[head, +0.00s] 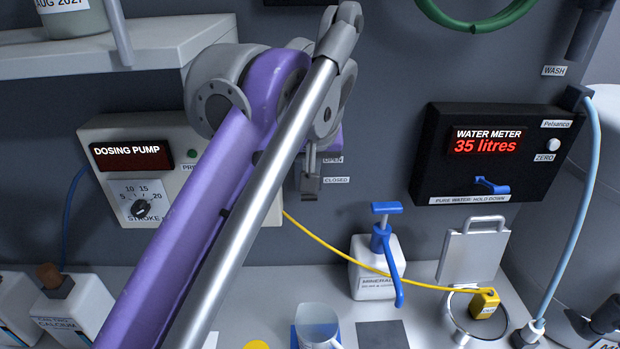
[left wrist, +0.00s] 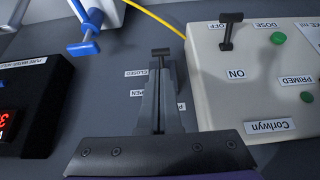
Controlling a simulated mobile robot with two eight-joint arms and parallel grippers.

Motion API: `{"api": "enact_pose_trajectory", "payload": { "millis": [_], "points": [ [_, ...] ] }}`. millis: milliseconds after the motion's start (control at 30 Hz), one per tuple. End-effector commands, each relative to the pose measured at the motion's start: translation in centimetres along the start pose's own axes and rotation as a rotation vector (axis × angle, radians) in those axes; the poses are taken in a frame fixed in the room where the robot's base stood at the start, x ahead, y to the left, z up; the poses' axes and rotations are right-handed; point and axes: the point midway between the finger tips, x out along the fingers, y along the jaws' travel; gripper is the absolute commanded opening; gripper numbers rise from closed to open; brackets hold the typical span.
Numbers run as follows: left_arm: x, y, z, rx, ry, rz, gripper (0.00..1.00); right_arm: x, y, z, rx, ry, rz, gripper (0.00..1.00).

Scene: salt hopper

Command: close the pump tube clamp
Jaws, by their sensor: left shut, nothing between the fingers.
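The pump tube clamp is mostly hidden behind my left gripper. In the left wrist view, which looks upside down, a dark T-shaped handle (left wrist: 160,52) shows just past the fingertips, beside the CLOSED label (left wrist: 137,73). My left gripper (left wrist: 160,100) is shut and empty, its fingers in front of the clamp's place; whether they touch the handle I cannot tell. In the head view my arm crosses in front, and small grey parts (head: 311,187) show beside the CLOSED label (head: 337,180). My right gripper is not in view.
The dosing pump (head: 105,190) is on the left, with its ON lever (left wrist: 230,30) close to my gripper. The black water meter (head: 425,170) is to the right. A mineral pump bottle (head: 365,280) and a metal plate (head: 472,258) stand on the shelf below.

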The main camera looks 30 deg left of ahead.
Motion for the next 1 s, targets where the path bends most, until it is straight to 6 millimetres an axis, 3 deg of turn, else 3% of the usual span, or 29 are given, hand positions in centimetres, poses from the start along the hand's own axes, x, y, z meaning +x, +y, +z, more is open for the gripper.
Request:
{"api": "enact_pose_trajectory", "payload": {
  "millis": [200, 400, 1000],
  "points": [
    [-4.9, 0.1, 0.3, 0.003, -0.001, 0.001, 0.00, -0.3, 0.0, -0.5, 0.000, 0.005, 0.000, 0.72],
    [-7.5, 0.1, 0.4, 0.002, -0.002, 0.000, 0.00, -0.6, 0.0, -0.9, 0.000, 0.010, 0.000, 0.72],
    [-8.1, 0.0, 0.5, 0.001, -0.003, -0.001, 0.00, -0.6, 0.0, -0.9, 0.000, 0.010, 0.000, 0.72]
  ]
}}
